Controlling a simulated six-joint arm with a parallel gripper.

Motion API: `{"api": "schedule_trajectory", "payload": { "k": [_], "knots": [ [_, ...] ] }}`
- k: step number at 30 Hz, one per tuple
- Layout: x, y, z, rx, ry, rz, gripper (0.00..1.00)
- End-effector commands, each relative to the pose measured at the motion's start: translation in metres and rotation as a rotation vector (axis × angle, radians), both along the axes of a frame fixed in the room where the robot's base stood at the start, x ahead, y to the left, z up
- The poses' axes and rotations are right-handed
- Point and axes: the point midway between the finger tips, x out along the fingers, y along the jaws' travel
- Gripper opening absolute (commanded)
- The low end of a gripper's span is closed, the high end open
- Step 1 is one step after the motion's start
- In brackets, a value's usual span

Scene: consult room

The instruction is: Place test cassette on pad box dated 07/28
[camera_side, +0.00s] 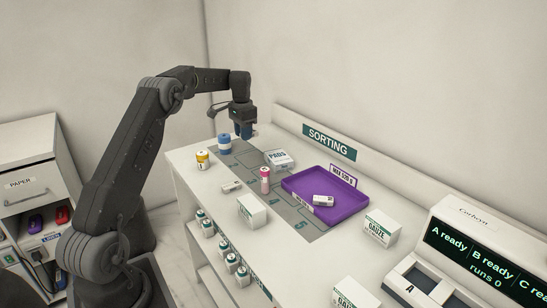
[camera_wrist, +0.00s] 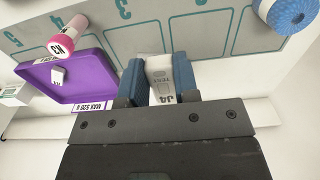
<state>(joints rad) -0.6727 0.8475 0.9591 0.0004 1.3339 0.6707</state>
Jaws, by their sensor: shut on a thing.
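My gripper (camera_side: 243,131) is raised above the far end of the counter, near the blue-and-white roll-shaped item. The cassette is hard to make out in the side view. A white box marked PADS (camera_side: 279,158) lies on the counter at the back, to the right of and below my gripper. Its date is too small to read. I cannot make out this box in the wrist view.
A purple tray (camera_side: 345,213) holds a small white item (camera_side: 323,200). Near it stand a pink bottle (camera_side: 265,180), a yellow-banded bottle (camera_side: 203,160), a blue-and-white item (camera_side: 224,144), a white box (camera_side: 251,210) and a gauze box (camera_side: 381,228).

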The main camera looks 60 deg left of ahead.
Motion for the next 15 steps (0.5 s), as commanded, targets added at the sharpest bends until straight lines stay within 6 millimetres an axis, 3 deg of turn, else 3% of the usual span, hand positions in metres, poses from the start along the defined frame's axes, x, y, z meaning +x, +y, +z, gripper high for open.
{"api": "schedule_trajectory", "payload": {
  "k": [9,15],
  "knots": [
    [0.059,-0.039,-0.044,0.0,0.0,-0.005,0.06],
    [0.077,-0.05,-0.056,0.001,-0.001,-0.002,0.06]
  ]
}}
